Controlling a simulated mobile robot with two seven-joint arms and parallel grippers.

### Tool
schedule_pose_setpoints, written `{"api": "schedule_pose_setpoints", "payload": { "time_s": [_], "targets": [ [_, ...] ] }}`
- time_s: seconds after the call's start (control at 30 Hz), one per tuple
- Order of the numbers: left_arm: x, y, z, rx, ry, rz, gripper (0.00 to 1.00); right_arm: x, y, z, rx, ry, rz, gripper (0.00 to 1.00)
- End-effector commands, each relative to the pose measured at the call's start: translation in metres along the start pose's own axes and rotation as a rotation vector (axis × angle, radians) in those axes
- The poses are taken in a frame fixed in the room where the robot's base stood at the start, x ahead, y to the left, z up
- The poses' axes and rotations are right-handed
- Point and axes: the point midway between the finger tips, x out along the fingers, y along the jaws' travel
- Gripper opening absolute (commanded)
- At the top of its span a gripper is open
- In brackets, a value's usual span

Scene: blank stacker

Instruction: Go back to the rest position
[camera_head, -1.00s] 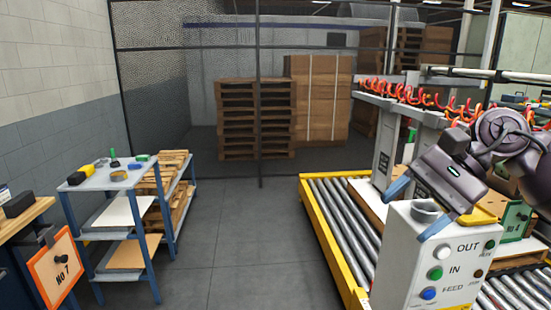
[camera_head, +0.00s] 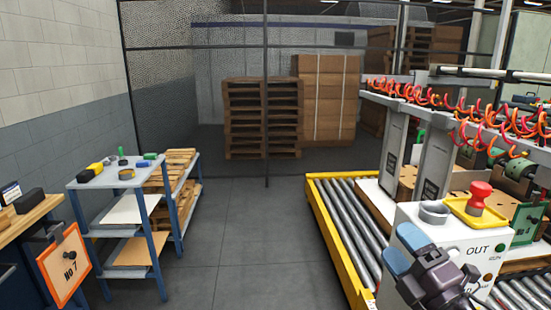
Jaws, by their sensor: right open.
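My right gripper (camera_head: 404,248) shows at the lower right of the head view, low in front of the white control box (camera_head: 440,232). Its two blue fingertips are apart with nothing seen between them, so it is open. The gripper and wrist hide the lower left of the box face, including the buttons by IN and FEED. The OUT label still shows. A red knob (camera_head: 480,193) on a yellow base and a grey ring (camera_head: 434,212) stand on top of the box. My left gripper is not in view.
A yellow-edged roller conveyor (camera_head: 330,228) runs beside the box. Stacked pallets (camera_head: 262,120) are behind mesh. The grey floor (camera_head: 240,240) between is clear.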

Motion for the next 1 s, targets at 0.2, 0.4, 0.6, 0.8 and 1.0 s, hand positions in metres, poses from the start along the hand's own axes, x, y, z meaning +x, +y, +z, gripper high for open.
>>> {"api": "schedule_pose_setpoints", "payload": {
  "time_s": [0.2, 0.4, 0.6, 0.8, 1.0],
  "targets": [
    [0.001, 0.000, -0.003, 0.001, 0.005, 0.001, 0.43, -0.062, -0.067, 0.025, 0.420, -0.369, -0.269, 0.67],
    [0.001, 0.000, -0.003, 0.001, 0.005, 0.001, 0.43, -0.140, -0.122, 0.024, 0.769, -0.722, -0.503, 0.67],
    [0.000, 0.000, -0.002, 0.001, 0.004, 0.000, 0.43, -0.218, -0.156, 0.003, 1.038, -1.047, -0.698, 0.67],
    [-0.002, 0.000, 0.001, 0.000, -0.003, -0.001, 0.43, -0.266, -0.167, -0.018, 1.180, -1.249, -0.813, 0.67],
    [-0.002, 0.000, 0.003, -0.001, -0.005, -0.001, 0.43, -0.301, -0.170, -0.036, 1.274, -1.403, -0.896, 0.67]
  ]
}}
